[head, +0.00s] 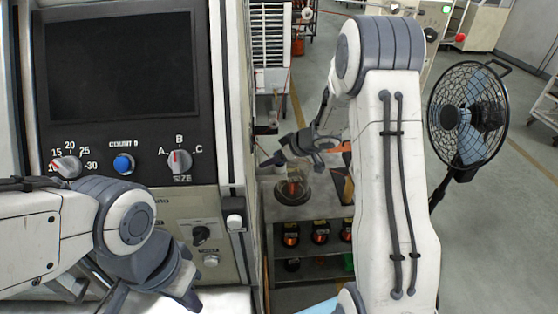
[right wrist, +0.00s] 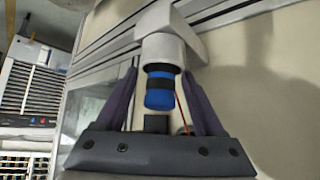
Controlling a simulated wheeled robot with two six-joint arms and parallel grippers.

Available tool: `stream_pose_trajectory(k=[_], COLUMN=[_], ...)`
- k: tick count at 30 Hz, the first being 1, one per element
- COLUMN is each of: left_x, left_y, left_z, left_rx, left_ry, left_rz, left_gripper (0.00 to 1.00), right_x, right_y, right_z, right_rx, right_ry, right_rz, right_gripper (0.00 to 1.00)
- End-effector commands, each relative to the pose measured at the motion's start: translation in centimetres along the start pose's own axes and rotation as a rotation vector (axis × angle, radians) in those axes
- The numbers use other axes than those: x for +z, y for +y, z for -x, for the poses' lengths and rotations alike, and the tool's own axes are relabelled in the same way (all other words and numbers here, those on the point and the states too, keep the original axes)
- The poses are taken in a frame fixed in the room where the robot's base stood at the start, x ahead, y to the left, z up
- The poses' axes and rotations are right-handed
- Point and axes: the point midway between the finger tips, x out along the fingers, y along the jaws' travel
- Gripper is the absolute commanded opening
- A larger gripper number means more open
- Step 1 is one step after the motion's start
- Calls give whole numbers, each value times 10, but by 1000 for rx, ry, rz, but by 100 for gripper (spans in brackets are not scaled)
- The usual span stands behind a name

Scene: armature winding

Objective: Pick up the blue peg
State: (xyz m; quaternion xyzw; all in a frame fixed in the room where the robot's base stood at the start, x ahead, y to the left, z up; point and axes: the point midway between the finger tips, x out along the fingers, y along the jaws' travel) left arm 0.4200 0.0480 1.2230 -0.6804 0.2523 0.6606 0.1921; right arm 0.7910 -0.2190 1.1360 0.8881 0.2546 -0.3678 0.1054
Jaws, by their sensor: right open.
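The blue peg (right wrist: 160,95) has a black band and hangs from a white holder (right wrist: 168,45) in the right wrist view. My right gripper (right wrist: 159,76) is open, with one dark finger on each side of the peg. Gaps show between the fingers and the peg. In the head view my right gripper (head: 300,148) is beyond the machine's right edge, and I cannot make out the peg there. My left gripper (head: 152,290) is low in front of the machine, its fingers apart and nothing seen between them.
The machine panel (head: 120,130) with a dark screen and knobs fills the left of the head view. A small table (head: 322,207) stands behind my right arm, with spools (head: 320,232) on the shelf below. A black fan (head: 468,115) stands at right. Grey floor lies beyond.

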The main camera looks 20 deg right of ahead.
Motion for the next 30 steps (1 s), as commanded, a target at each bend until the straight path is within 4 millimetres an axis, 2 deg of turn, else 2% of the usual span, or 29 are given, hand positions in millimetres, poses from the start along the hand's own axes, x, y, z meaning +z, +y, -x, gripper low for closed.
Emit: stream_pose_trajectory(k=[1, 5, 6, 20, 27, 30], left_x=[0, 0, 0, 0, -1, 0], left_y=[0, 0, 0, 0, 1, 0], left_z=[0, 0, 0, 2, 10, 7], left_rx=[0, 0, 0, 0, 0, 0], left_ry=[0, 0, 0, 0, 0, 0], left_rz=[0, 0, 0, 0, -1, -1], left_gripper=[0, 0, 0, 0, 0, 0], right_x=[0, 0, 0, -5, -32, -22], right_y=[0, 0, 0, 1, 1, 5], right_z=[0, 1, 1, 6, 33, 56], right_rx=[0, 0, 0, 1, 3, 8], right_ry=[0, 0, 0, 1, 3, 2], right_rz=[0, 0, 0, 1, 4, -3], right_gripper=[66, 16, 1, 0, 0, 0])
